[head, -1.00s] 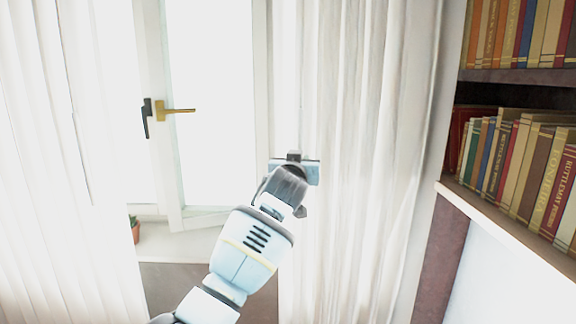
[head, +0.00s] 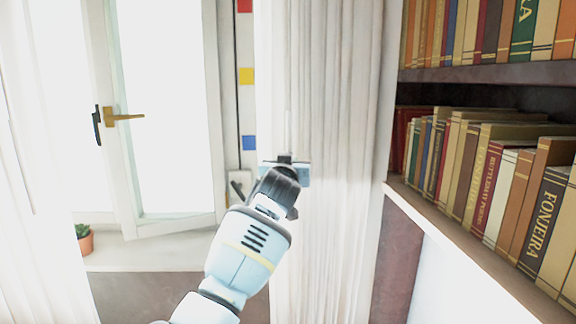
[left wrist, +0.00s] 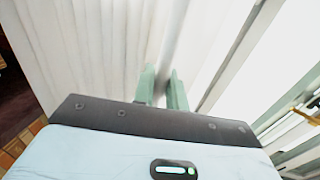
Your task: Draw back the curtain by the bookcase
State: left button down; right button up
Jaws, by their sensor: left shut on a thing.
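The white curtain by the bookcase (head: 335,120) hangs in folds between the window and the bookcase (head: 455,76). My left gripper (head: 286,160) is at the curtain's left part in the head view, about mid-height in the picture. In the left wrist view, the two green fingertips of my left gripper (left wrist: 162,84) are close together on a fold of the curtain (left wrist: 95,40). The exact grip is partly hidden by the gripper body. My right gripper is in neither view.
The window (head: 168,110) with a brass handle (head: 124,117) stands left of the curtain. A wall strip with coloured squares (head: 246,76) shows beside it. A potted plant (head: 84,240) stands on the sill. Another white curtain (head: 45,220) hangs at far left.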

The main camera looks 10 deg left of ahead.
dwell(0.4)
pick_arm(q)
jog(key=c, duration=1.5)
grip_release()
jog(key=s+p, duration=0.1)
jog(key=s, duration=0.6)
jog(key=shift+s+d, duration=0.2)
jog(key=shift+s, duration=0.2)
jog(key=shift+f, duration=0.1)
